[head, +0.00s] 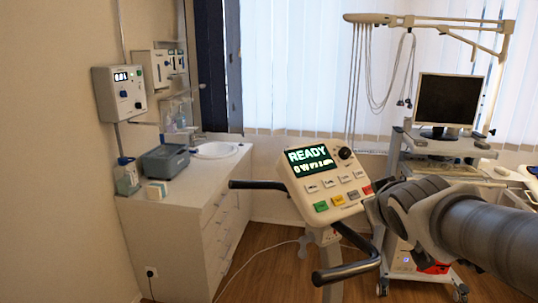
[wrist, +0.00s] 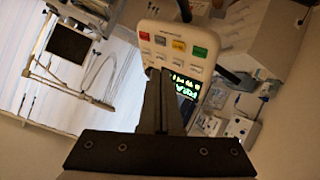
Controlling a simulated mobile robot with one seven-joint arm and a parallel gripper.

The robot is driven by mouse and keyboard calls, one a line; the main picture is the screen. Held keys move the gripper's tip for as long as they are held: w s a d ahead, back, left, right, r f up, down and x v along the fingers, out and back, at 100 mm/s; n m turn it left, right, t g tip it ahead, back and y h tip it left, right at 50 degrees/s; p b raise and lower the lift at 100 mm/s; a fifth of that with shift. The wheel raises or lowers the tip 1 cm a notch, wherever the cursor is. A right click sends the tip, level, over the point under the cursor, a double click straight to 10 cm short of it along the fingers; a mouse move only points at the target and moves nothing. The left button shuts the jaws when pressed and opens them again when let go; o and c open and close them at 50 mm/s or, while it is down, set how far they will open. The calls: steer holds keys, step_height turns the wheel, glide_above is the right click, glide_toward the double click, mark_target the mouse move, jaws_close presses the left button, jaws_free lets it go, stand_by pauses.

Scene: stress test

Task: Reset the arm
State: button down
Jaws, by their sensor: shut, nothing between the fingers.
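My arm (head: 490,235) comes in from the right edge in the head view and ends close to the right side of the exercise machine's console (head: 327,190). In the wrist view my gripper (wrist: 160,72) is shut and empty, its dark fingers pointing at the console (wrist: 172,57). The console appears upside down there, and the fingers cover part of its lit screen (wrist: 188,90). Whether the fingertips touch the console I cannot tell. The console has a green "READY" display, several white keys and coloured buttons along its lower edge.
Black handlebars (head: 345,270) stick out around the console near my arm. A cart with a dark monitor (head: 447,101) and a cable boom stands behind on the right. A counter with a sink (head: 215,150) is on the left. Wooden floor shows between the counter and machine.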

steer(key=s+a+f+m+g, duration=0.1)
steer(key=s+a+f+g, duration=0.1)
steer(key=s, duration=0.4)
steer(key=s+a+f+g+y+b, duration=0.1)
steer(key=s+a+f+g, duration=0.1)
steer(key=s+f, duration=0.2)
steer(key=s+a+f+m+g+y, duration=0.1)
steer(key=s+f, duration=0.3)
steer(key=s, duration=0.5)
steer(key=shift+s+a+m+g, duration=0.25)
steer(key=shift+a+m+g, duration=0.05)
steer(key=shift+a+g, duration=0.5)
stand_by(0.5)
